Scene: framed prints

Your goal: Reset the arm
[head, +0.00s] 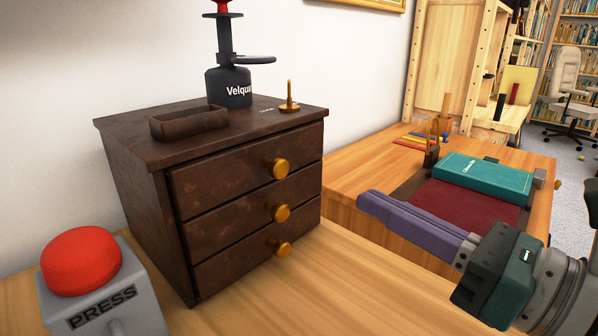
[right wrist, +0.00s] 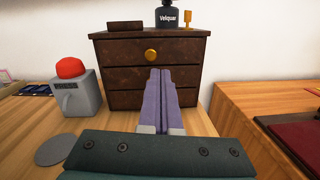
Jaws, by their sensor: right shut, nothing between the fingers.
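My right gripper (head: 366,200) comes in from the right in the head view, with its purple fingers together and nothing between them. It is held in the air to the right of a dark brown chest of drawers (head: 148,195). In the right wrist view the shut fingers (right wrist: 160,75) point at the chest (right wrist: 195,52) and cover part of its lower drawers. All the drawers look closed in the head view, each with a brass knob. My left gripper does not show in either view.
A grey box with a red button (head: 82,260) stands left of the chest. On the chest are a tray (head: 188,124), a dark Velquar bottle (head: 229,88) and a brass piece (head: 289,104). A second table (head: 345,178) holds a teal box (head: 484,180) and a dark red mat (head: 465,210).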

